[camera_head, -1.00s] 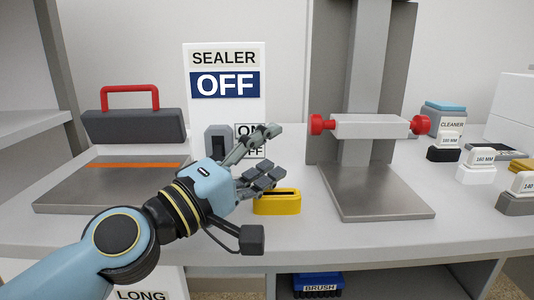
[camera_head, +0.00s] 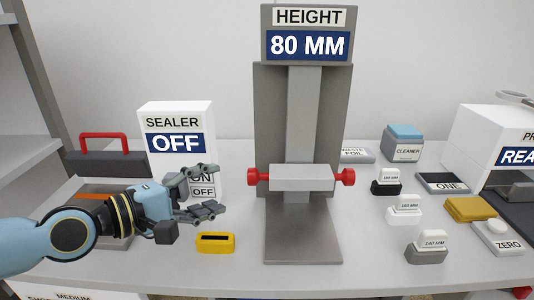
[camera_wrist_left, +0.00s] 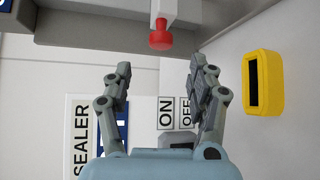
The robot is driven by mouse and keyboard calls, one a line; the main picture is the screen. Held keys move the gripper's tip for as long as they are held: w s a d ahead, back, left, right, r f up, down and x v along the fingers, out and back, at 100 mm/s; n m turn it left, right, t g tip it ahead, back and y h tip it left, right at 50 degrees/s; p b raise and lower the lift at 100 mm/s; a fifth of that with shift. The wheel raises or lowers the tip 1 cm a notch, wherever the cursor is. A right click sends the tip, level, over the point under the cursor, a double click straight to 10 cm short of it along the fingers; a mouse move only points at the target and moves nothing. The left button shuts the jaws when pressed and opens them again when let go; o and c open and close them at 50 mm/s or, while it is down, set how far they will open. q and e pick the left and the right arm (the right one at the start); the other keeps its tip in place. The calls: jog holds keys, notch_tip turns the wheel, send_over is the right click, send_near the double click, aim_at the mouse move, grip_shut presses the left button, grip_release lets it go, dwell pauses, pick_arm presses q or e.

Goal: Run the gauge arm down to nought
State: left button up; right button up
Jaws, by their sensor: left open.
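The height gauge stands in the middle of the head view, with a grey column (camera_head: 303,120) on a flat metal base (camera_head: 303,240). Its display (camera_head: 308,45) reads "80 MM". The gauge arm (camera_head: 302,178) is a light grey crossbar low on the column, clear of the base, with a red knob at the left (camera_head: 253,176) and right (camera_head: 347,176). In the left wrist view a red knob (camera_wrist_left: 160,36) shows ahead, beyond the fingertips. My left gripper (camera_head: 217,190) is open and empty, left of the gauge and apart from it. My right gripper is not in view.
The sealer box (camera_head: 178,130) reads "OFF" and stands behind my left gripper. A yellow slotted block (camera_head: 215,243) lies between gripper and gauge base. At right are labelled blocks (camera_head: 405,210), a cleaner box (camera_head: 404,143), and "ONE" (camera_head: 449,186) and "ZERO" (camera_head: 498,240) pieces.

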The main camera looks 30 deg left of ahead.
aim_at(251, 177)
pick_arm(q)
jog(key=b+x, duration=0.2)
jog(key=x, duration=0.8)
jog(key=shift+w+f, duration=0.1)
jog(key=shift+w, duration=0.25)
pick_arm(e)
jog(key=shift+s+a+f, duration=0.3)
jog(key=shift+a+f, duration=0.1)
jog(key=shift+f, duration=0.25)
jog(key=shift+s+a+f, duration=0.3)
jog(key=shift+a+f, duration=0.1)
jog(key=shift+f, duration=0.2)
pick_arm(q)
jog(key=c, duration=1.1)
grip_shut()
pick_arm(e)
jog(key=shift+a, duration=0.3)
